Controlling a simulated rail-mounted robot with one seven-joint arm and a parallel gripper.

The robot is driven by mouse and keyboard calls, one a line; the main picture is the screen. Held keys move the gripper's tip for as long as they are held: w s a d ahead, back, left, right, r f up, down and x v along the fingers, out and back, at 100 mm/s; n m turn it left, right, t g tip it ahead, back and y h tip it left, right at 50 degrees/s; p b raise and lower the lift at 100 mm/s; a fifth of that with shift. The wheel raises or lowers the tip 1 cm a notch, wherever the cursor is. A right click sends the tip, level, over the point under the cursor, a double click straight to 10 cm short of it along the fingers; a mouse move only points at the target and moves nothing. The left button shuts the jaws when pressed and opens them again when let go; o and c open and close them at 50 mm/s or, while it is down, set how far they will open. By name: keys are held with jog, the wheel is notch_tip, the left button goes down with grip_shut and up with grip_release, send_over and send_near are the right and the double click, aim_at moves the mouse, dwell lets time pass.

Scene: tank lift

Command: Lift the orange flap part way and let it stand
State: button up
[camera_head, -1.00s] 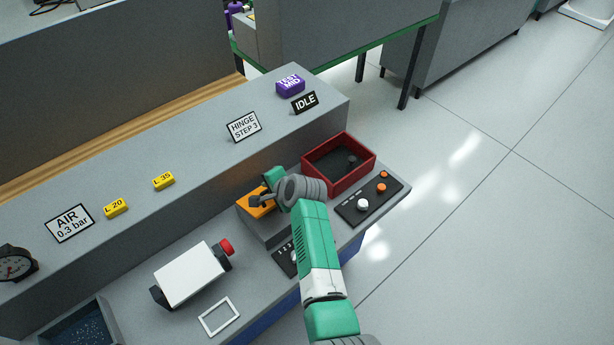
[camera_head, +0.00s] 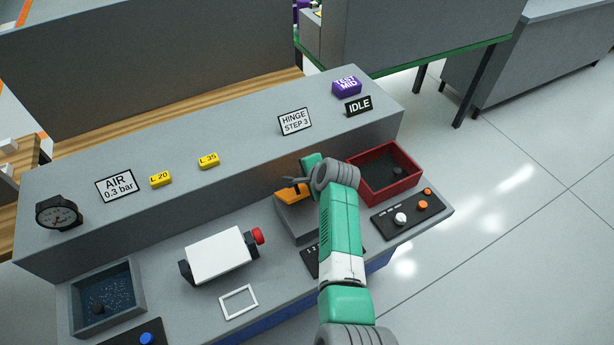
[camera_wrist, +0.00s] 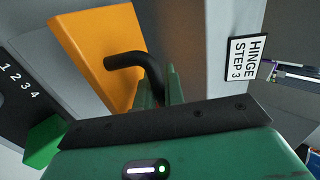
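The orange flap (camera_head: 288,196) sits on a grey block in the middle of the bench, partly hidden by my arm. In the wrist view the flap (camera_wrist: 100,42) fills the upper left, with a bent black handle (camera_wrist: 126,60) on it. My gripper (camera_wrist: 160,90) has its green fingers close together around the end of this handle and appears shut on it. In the head view my gripper (camera_head: 299,185) is beside the flap, its fingertips mostly hidden. The flap's exact tilt is hard to tell.
A "HINGE STEP 3" sign (camera_head: 295,122) and an "IDLE" sign (camera_head: 358,105) stand on the ledge behind. A red tray (camera_head: 412,182) and a knob panel (camera_head: 408,214) lie to the right. A white box with a red knob (camera_head: 220,256) is to the left.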

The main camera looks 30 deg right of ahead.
jog(key=shift+o, duration=0.8)
jog(key=shift+f, duration=0.1)
jog(key=shift+s+r+p, duration=0.25)
jog(key=shift+r+p, duration=0.15)
jog(key=shift+r, duration=0.05)
jog(key=p+v, duration=0.2)
jog(key=v, duration=0.5)
jog(key=shift+f+p, duration=0.1)
jog(key=shift+p, duration=0.25)
